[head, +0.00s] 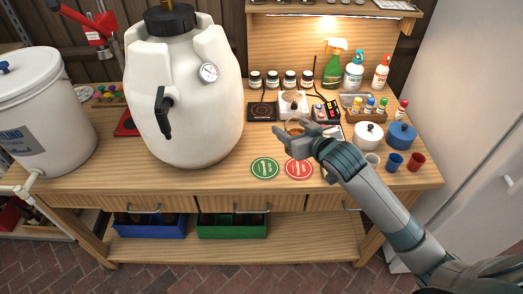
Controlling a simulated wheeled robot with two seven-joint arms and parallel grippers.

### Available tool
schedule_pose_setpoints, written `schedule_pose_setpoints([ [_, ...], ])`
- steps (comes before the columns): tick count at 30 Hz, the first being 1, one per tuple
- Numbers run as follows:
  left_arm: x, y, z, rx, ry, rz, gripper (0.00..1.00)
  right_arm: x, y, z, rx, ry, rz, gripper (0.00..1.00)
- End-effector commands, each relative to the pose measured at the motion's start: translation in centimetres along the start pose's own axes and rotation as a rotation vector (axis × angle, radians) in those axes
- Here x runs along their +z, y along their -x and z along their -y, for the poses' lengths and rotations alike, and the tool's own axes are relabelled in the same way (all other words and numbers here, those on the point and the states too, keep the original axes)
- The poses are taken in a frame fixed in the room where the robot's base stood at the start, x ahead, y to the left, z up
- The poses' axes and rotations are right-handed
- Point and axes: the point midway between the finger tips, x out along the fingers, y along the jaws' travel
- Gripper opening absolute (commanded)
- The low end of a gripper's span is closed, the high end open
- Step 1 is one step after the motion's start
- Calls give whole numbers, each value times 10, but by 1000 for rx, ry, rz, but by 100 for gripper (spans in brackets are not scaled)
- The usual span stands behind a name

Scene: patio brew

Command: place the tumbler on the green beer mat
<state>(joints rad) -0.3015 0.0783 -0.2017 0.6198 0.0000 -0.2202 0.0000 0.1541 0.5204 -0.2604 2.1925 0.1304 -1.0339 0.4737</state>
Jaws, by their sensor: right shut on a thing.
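The green beer mat (265,168) lies flat and bare on the wooden bench, near its front edge. A red beer mat (299,169) lies just to its right. My right gripper (292,130) is above the bench, beyond the mats, with its arm coming in from the lower right. It is shut on a small amber-toned thing (295,127), seemingly the tumbler, mostly hidden by the fingers. I cannot tell whether that thing touches the bench. My left gripper is not in view.
A big white fermenter (185,95) stands left of the mats. A white pot (368,135), a blue pot (402,135), and blue (394,162) and red (416,162) cups stand to the right. Jars and spray bottles line the back.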

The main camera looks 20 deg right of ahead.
Motion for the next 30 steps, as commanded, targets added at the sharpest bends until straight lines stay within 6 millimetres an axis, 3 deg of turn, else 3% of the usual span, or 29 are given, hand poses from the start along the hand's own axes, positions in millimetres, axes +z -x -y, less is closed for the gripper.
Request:
schedule_pose_setpoints([
  [9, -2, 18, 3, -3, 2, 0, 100, 18, -38, 51, -2, -2, -1, 30],
  [15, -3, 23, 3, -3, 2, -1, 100, 29, -56, 73, -1, -1, -1, 30],
  [30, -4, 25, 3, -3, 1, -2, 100, 34, -61, 78, 0, 0, -2, 30],
])
